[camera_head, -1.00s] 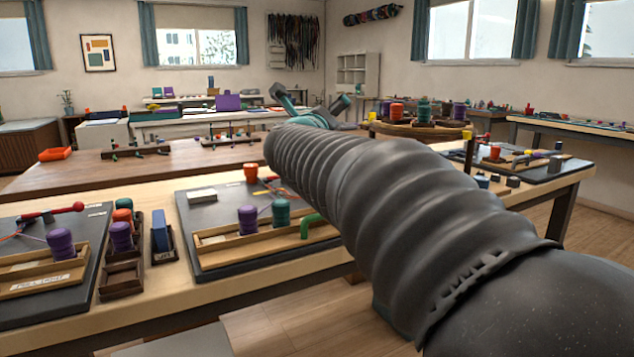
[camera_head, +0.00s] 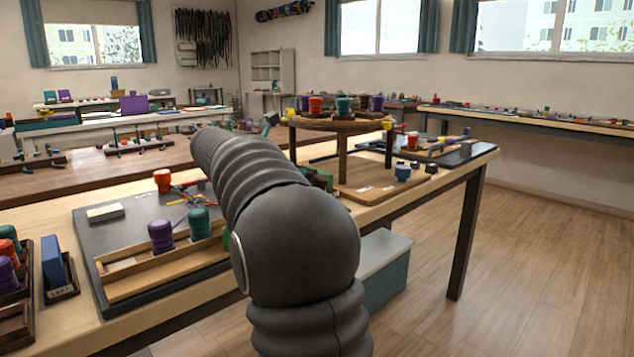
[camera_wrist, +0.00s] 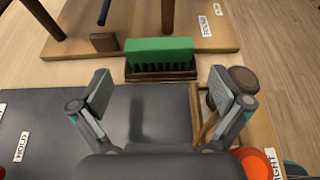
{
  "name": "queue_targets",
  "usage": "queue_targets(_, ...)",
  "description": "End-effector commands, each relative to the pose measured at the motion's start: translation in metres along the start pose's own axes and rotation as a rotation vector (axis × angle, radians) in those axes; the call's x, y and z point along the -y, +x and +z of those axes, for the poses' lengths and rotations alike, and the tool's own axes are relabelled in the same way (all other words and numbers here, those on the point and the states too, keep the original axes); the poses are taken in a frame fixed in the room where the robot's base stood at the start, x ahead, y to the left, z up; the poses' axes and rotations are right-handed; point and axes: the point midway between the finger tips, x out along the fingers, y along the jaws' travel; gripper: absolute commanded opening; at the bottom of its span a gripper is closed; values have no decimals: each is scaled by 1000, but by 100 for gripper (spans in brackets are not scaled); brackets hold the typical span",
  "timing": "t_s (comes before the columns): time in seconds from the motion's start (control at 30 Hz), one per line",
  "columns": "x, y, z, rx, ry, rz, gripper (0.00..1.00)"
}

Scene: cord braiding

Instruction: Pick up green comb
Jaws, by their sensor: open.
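The green comb (camera_wrist: 160,53) stands teeth down in a dark wooden holder (camera_wrist: 160,76) in the wrist view, ahead of my gripper and near the picture's middle. Its green back and dark gaps between teeth show. My gripper (camera_wrist: 163,90) is open and empty, its two grey fingers spread wide left and right. The comb is beyond the fingertips and roughly between them in the picture, with no contact visible. In the head view my arm covers most of that area, and I cannot clearly make out the comb.
A dark mat (camera_wrist: 140,120) lies below my gripper. A brown round piece (camera_wrist: 243,79) is by the right finger, and an orange piece (camera_wrist: 256,164) is at lower right. Beyond the comb is a wooden base (camera_wrist: 75,45) with posts. Floor is open at right in the head view (camera_head: 540,240).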

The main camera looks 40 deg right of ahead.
Motion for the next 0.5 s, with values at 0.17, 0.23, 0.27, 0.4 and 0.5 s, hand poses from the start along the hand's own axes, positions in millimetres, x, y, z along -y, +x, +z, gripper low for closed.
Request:
queue_targets(0.17,0,19,1,1,0,-1,100)
queue_targets(0.23,0,22,1,1,0,0,100)
queue_targets(0.27,0,23,1,1,0,0,100)
queue_targets(0.4,0,31,1,1,0,-1,100)
queue_targets(0.5,0,44,2,1,-1,-3,100)
